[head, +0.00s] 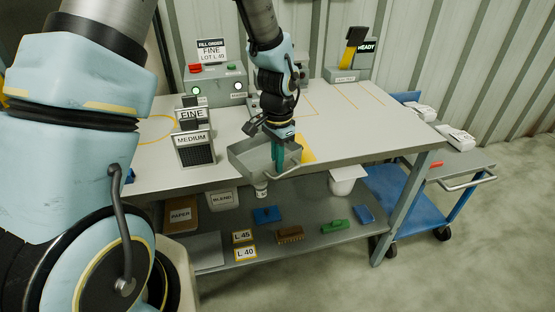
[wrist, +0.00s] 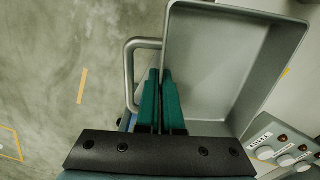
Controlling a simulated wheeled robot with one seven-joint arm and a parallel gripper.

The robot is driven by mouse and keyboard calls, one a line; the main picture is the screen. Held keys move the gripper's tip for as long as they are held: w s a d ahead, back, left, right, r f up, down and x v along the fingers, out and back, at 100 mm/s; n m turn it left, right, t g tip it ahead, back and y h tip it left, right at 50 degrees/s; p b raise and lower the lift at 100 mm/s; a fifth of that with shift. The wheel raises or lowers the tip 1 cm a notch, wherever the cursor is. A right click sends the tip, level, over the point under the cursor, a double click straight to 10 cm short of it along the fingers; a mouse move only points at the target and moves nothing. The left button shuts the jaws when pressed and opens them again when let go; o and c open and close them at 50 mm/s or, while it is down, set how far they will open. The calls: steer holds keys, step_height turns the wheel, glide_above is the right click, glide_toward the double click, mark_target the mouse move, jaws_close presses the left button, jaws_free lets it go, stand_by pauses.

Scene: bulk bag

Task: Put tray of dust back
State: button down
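The grey metal tray (head: 250,152) is at the front edge of the worktable in the head view, partly overhanging it. It fills the upper middle of the wrist view (wrist: 215,70), with its loop handle (wrist: 132,75) on the left. My gripper (head: 279,158) points down at the tray's handle side. Its green fingers (wrist: 160,98) are close together there and look shut on the tray's near side wall. The exact contact is hidden. The tray's inside looks plain grey; I cannot make out dust in it.
The worktable (head: 350,125) has clear room to the right. MEDIUM and FINE sieve boxes (head: 195,148) stand left of the tray. A control box (head: 215,85) is behind. The lower shelf (head: 290,250) holds brushes, tags and bins. A blue cart (head: 400,190) stands right.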

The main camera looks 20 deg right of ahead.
steer(key=shift+f, duration=0.2)
steer(key=c, duration=1.1)
jaws_free()
steer(key=shift+r, duration=0.15)
